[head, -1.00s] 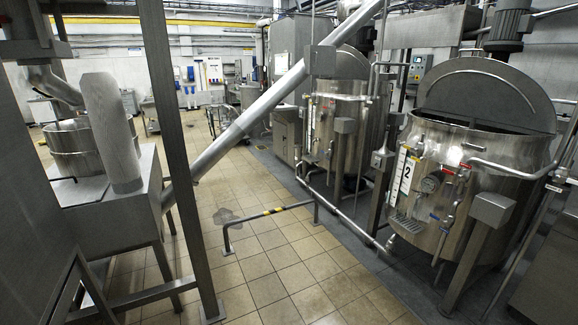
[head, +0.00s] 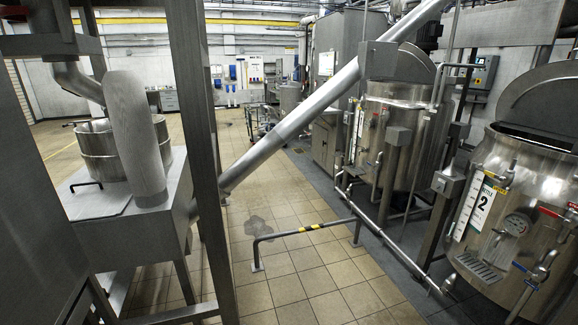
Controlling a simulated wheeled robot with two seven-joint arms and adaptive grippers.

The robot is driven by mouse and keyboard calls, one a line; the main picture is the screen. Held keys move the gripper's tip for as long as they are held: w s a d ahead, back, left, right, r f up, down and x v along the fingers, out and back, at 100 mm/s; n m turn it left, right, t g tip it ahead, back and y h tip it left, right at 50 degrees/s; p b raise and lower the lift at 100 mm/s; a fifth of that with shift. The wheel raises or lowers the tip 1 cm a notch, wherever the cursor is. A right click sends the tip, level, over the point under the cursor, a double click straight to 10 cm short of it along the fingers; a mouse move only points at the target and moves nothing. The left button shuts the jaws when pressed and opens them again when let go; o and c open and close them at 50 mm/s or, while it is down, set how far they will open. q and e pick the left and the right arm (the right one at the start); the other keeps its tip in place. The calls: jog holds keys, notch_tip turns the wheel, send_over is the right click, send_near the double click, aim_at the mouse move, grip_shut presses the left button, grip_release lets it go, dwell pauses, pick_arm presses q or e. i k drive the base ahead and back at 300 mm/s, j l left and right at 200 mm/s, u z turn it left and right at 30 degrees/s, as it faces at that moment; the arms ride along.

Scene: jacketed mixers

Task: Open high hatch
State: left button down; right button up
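Two jacketed steel mixers stand on the right in the head view. The nearer mixer (head: 500,215), labelled 2, has a half-round hatch lid (head: 545,95) standing raised over a dark opening. The farther mixer (head: 390,125) also has a half-round lid (head: 402,62) standing up at its top. I cannot tell which of these is the high hatch. On the left, a steel bowl (head: 103,148) stands on a grey machine beside a thick pale tube. Neither of my grippers is in view.
A sloping steel pipe (head: 300,118) crosses the aisle. A steel post (head: 202,150) stands at the left. Tiled floor (head: 310,280) lies open between the machines.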

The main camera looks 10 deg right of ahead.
aim_at(381, 59)
jog(key=i+z, duration=0.35)
jog(key=i, duration=0.2)
jog(key=i+j+z, duration=0.25)
jog(key=i+z, duration=0.15)
jog(key=i+j+z, duration=0.35)
jog(key=i, duration=0.25)
